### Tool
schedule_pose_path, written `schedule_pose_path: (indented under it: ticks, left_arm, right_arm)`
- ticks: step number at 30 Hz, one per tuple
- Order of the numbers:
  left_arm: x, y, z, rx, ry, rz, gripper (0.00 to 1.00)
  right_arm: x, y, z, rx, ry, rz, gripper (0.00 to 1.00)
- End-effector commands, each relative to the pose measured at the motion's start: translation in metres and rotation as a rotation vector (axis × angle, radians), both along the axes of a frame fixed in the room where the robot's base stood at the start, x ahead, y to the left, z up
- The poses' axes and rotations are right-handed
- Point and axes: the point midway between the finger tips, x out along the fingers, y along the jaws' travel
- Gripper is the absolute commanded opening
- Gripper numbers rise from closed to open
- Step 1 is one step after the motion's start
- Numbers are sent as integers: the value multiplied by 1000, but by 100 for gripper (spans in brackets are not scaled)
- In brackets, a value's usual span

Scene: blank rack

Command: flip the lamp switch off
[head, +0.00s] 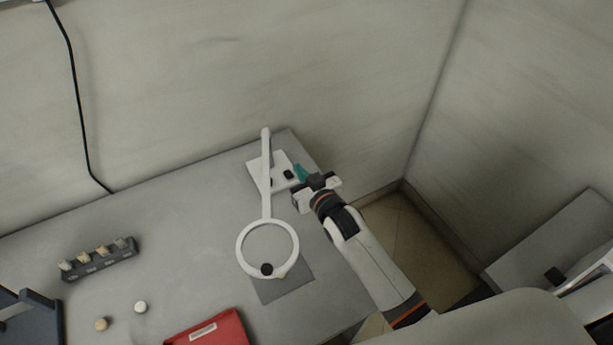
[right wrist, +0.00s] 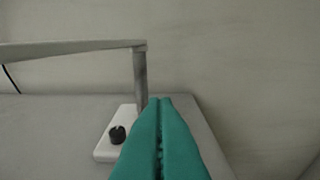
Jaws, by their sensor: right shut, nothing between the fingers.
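The lamp (head: 267,205) has a white ring head on a long arm and a post rising from a white base (head: 258,173) near the table's back right edge. Its dark switch (head: 288,174) sits on the base. In the right wrist view the switch (right wrist: 117,134) shows as a black round knob on the base (right wrist: 103,152), left of the fingers. My right gripper (head: 300,173) has teal fingers, shut and empty, just right of the switch in the head view. The fingertips (right wrist: 160,101) are together in the wrist view; contact with the base cannot be told. My left gripper is not in view.
A grey mat (head: 290,285) and a black disc (head: 266,269) lie by the lamp ring. A dark rack (head: 100,264) of several small pieces, two loose round pieces (head: 141,307) and a red tray (head: 225,328) are at left and front. Walls stand behind and at right.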

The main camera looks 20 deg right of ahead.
Motion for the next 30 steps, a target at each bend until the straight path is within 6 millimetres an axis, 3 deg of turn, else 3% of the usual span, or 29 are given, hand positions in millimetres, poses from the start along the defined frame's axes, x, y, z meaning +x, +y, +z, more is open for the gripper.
schedule_pose_path:
  ticks: [3,9,30]
  left_arm:
    - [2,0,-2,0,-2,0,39]
    - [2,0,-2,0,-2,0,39]
    - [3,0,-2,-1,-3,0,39]
  right_arm:
    - [-16,-3,6,0,0,0,0]
    - [-28,-5,12,0,-1,1,0]
    - [-29,-5,13,0,0,0,0]
